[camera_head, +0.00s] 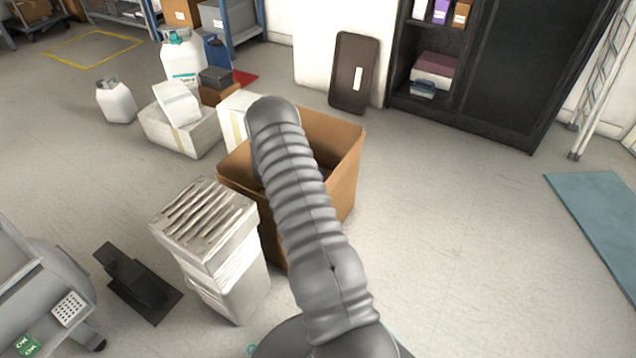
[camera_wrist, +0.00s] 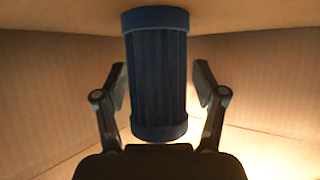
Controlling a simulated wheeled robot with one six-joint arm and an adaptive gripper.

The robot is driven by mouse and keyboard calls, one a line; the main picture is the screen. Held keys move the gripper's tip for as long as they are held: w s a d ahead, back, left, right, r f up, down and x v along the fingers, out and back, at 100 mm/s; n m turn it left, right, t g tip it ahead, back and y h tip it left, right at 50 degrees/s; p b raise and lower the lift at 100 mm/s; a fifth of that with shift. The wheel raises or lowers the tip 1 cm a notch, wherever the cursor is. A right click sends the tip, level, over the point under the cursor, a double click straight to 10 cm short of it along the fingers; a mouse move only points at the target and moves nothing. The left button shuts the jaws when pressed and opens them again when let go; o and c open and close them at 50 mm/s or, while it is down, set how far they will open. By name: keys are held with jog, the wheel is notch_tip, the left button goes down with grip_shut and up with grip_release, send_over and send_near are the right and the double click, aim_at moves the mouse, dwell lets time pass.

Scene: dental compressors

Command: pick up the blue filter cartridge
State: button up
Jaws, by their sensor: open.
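In the wrist view, the blue filter cartridge (camera_wrist: 157,72) is a dark blue pleated cylinder with smooth bands at both ends. It is inside a cardboard box, whose inner walls surround it. My gripper (camera_wrist: 158,85) is open, with one finger on each side of the cartridge. The left finger looks very near or against its side, and a small gap shows at the right finger. In the head view, my arm reaches into the open cardboard box (camera_head: 343,185). The cartridge and my gripper are hidden there by the arm and the box.
A stack of white boxes with a slatted top (camera_head: 205,225) stands close to the left of the cardboard box. White boxes (camera_head: 180,130) and a white canister (camera_head: 183,58) are behind it. A dark cabinet (camera_head: 480,110) stands at the back right.

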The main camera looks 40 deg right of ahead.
jog(key=c, duration=1.2)
